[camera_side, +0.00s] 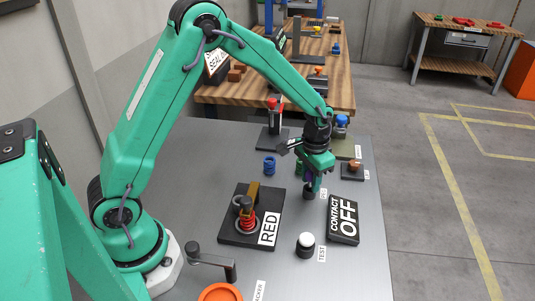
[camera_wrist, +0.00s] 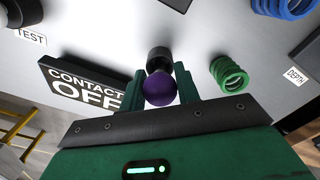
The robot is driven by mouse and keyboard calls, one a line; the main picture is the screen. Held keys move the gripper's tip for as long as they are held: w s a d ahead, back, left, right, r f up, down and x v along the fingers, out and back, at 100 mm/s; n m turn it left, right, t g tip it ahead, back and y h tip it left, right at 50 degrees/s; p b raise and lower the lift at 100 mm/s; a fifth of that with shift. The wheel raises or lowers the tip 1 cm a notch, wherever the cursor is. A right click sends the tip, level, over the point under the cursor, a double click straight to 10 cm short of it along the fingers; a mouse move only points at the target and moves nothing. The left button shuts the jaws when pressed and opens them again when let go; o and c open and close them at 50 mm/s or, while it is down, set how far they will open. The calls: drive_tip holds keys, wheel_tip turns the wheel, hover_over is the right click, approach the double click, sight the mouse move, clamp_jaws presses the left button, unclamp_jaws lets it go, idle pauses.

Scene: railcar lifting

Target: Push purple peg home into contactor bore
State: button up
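The purple peg (camera_wrist: 160,89) sits between the two green fingers of my gripper (camera_wrist: 160,84) in the wrist view, with a finger against each side. In the side view my gripper (camera_side: 312,178) points down, and a bit of the purple peg (camera_side: 309,175) shows between the fingers. A black cylindrical holder, seemingly the contactor bore (camera_wrist: 159,58), stands directly past the peg. It also shows below my fingertips in the side view (camera_side: 309,193). The peg's far end is hidden, so I cannot tell how deep it sits.
A black "CONTACT OFF" block (camera_side: 343,220) lies right of my gripper. Green rings (camera_wrist: 229,74) and blue rings (camera_side: 269,165) stand nearby. A black "RED" plate (camera_side: 228,235) with a red spring is to the left. A white-topped "TEST" cylinder (camera_side: 306,243) stands in front.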

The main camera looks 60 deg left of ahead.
drive_tip(key=shift+c, duration=0.7)
drive_tip(key=shift+r, duration=0.2)
drive_tip(key=shift+r, duration=0.55)
drive_tip(key=r, duration=0.3)
drive_tip(key=shift+s+d+r, duration=0.1)
drive_tip(key=shift+s+d, duration=0.1)
drive_tip(key=shift+d, duration=0.15)
drive_tip(key=s+d+r, duration=0.6)
drive_tip(key=d, duration=0.3)
drive_tip(key=shift+s+r, duration=0.15)
drive_tip(key=shift+r, duration=0.05)
drive_tip(key=shift+a, duration=0.15)
